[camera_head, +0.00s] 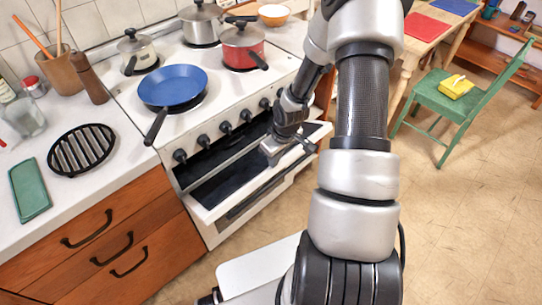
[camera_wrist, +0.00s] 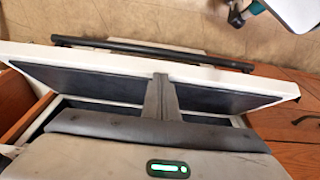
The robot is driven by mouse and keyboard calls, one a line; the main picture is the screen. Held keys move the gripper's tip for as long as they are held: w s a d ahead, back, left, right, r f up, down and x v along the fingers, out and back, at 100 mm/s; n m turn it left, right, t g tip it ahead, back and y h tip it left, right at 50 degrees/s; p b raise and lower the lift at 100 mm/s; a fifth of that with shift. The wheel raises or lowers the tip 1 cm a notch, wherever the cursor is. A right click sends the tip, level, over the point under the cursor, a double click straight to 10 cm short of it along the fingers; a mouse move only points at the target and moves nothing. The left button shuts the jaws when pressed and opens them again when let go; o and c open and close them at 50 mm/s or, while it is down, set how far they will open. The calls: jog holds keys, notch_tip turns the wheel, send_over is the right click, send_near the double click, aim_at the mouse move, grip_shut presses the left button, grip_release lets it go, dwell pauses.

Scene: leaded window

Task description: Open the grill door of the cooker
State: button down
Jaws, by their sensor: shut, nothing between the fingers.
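The white cooker (camera_head: 150,100) stands at the left of the head view. Its grill door (camera_head: 258,193) below the knobs is tilted outward from the top, with its dark inner panel facing up. In the wrist view the door's white rim (camera_wrist: 25,52) and dark inner panel (camera_wrist: 90,83) show, with the black handle (camera_wrist: 150,46) on its far side. My gripper (camera_head: 272,150) is shut and empty over the open door, inside its rim; the fingers also show in the wrist view (camera_wrist: 161,82), in front of the inner panel. I cannot tell whether they touch it.
A blue pan (camera_head: 173,86), a red pot (camera_head: 243,47) and other pots stand on the hob. Black knobs (camera_head: 203,141) line the front above the grill opening. Wooden drawers (camera_head: 110,245) are at left. The floor (camera_head: 460,220) is free at right, before a green chair (camera_head: 450,100).

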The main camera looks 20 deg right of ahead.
aim_at(277, 172)
jog(key=s+f+t+b, duration=0.1)
jog(key=s+d+f+t+y+b, duration=0.1)
jog(key=f, duration=0.1)
jog(key=shift+s+t, duration=0.15)
jog(key=shift+t, duration=0.25)
jog(key=shift+s+d+f+b, duration=0.1)
jog(key=shift+s+f+b, duration=0.25)
jog(key=shift+f, duration=0.35)
jog(key=shift+s+d+f+b, duration=0.1)
jog(key=shift+s+f+b, duration=0.1)
jog(key=shift+f+b, duration=0.4)
jog(key=shift+s+d+f+b, duration=0.1)
jog(key=shift+s+f+b, duration=0.2)
jog(key=shift+f, duration=0.45)
jog(key=shift+r, duration=0.1)
